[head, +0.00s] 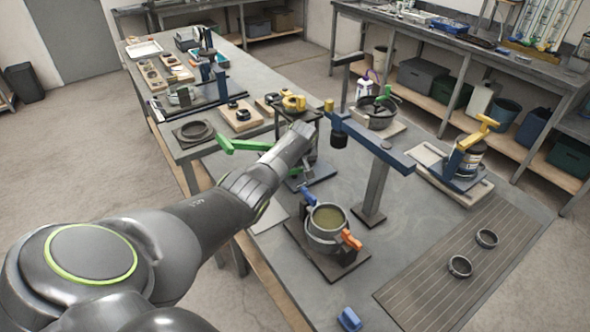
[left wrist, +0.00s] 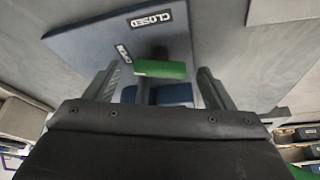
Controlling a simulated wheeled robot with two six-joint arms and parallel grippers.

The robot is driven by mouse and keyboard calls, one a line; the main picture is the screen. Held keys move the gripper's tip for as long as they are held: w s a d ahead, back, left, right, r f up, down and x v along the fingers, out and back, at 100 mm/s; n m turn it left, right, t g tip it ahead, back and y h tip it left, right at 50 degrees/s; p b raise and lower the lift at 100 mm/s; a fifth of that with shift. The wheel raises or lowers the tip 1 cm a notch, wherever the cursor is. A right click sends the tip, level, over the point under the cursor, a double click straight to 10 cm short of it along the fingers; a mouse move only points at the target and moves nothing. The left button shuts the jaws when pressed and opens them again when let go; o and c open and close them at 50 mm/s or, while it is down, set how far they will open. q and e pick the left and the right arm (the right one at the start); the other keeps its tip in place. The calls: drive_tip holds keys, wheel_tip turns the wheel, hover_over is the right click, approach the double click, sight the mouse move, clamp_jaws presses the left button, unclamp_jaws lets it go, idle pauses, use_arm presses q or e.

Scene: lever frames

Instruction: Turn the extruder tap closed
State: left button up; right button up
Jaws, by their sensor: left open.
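My left gripper (head: 303,129) reaches in over the far part of the near table, in front of a dark upright device. In the left wrist view its two fingers (left wrist: 158,70) are spread apart. A green handle (left wrist: 160,69) lies between and just beyond the fingertips, with a gap on both sides. Behind it is a blue-grey plate (left wrist: 85,50) with a CLOSED label (left wrist: 152,20) and a smaller label I cannot read surely. A dark blue block (left wrist: 172,95) sits below the handle. In the head view my arm hides this handle. My right gripper is not in view.
A green lever (head: 240,146) sticks out left of my forearm. A pot with an orange handle (head: 351,240) stands close in front. A blue arm on a post (head: 375,185) stands to the right. A slatted mat (head: 455,265) with two rings lies front right.

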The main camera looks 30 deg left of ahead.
use_arm(q)
drive_tip(key=shift+a+f, duration=0.1)
drive_tip(key=shift+f, duration=0.05)
drive_tip(key=shift+c, duration=0.3)
drive_tip(key=c, duration=0.9)
